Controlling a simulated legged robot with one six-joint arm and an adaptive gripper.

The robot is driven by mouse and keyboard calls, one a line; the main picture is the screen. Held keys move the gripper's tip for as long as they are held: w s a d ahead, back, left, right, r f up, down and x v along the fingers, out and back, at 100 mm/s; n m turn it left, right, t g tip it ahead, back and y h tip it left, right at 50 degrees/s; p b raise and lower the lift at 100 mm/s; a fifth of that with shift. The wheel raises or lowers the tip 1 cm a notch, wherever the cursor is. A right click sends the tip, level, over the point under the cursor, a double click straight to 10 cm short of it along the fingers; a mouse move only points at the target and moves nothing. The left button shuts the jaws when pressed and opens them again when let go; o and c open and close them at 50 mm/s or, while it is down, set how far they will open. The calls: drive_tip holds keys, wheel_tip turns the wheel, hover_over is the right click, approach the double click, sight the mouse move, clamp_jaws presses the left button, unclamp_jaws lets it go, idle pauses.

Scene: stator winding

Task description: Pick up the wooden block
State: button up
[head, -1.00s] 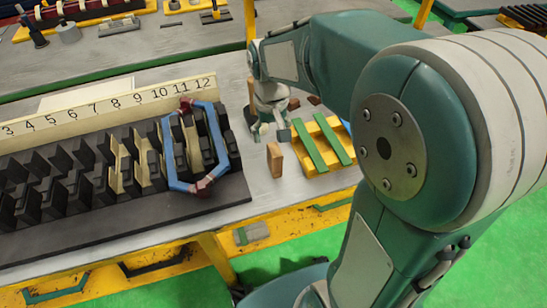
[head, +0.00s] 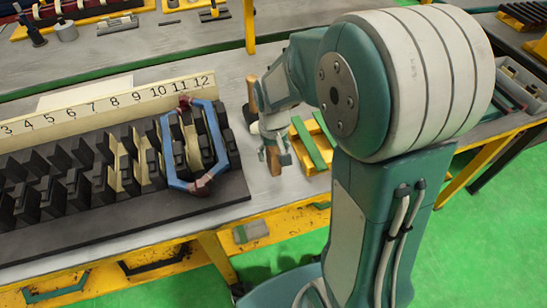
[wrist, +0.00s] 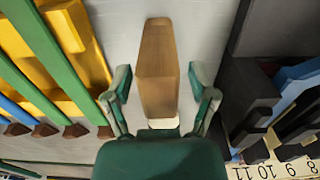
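In the wrist view the block (wrist: 157,75) lies between the two green fingers (wrist: 160,90) of my gripper. The fingers are open, with a visible gap on each side of the block.
The dark slotted stator (head: 215,200) with a blue coil (head: 222,130) stands close to the left. A yellow rack with green bars (head: 312,145) is close on the right. A numbered strip (head: 120,103) runs behind the stator. Bare table lies in front of the block.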

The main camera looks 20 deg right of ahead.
clamp_jaws()
